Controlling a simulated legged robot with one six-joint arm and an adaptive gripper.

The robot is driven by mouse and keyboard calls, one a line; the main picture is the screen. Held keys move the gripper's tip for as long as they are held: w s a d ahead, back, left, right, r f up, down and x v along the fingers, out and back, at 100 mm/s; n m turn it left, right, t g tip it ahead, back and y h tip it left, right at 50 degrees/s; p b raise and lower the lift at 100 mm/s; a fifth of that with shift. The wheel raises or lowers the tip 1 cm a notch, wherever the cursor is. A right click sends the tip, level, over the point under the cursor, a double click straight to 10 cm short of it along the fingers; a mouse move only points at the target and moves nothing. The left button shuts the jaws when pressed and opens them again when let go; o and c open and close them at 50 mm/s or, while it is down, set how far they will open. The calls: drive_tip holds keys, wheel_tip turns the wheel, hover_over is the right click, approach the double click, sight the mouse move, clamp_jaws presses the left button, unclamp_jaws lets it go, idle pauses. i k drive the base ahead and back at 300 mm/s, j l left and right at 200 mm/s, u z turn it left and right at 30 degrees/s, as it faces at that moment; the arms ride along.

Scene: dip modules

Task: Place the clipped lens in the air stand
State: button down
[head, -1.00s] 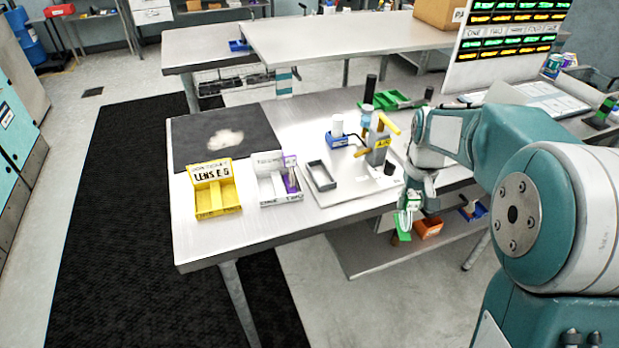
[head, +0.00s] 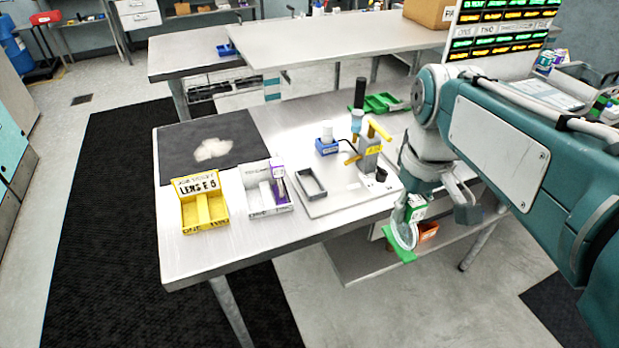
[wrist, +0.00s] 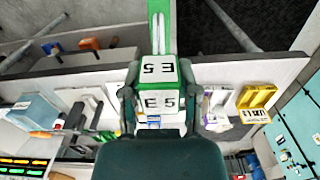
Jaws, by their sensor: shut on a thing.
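My gripper (head: 425,203) is shut on the clipped lens, off the table's front edge at the right of the head view. The lens (head: 404,234) is a clear round disc hanging below a white and green clip block (head: 414,209). In the wrist view the block (wrist: 158,72) sits between my fingers (wrist: 158,98) and reads E5. A grey post with yellow handles and a yellow label (head: 371,148) stands on a white base plate (head: 330,203); it looks like the air stand, but its label is too small to read. It is empty-looking, up and left of my gripper.
The yellow LENS E5 box (head: 203,205) and a white box (head: 264,192) with a purple item stand left of the base plate. A grey frame (head: 311,184) and a blue holder (head: 326,145) are nearby. An orange bin (head: 428,232) sits on the lower shelf.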

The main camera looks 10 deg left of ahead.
sight(310, 186)
drive_tip(key=i+j, duration=0.15)
drive_tip(key=i, duration=0.25)
drive_tip(key=i+j, duration=0.1)
drive_tip(key=i, duration=0.35)
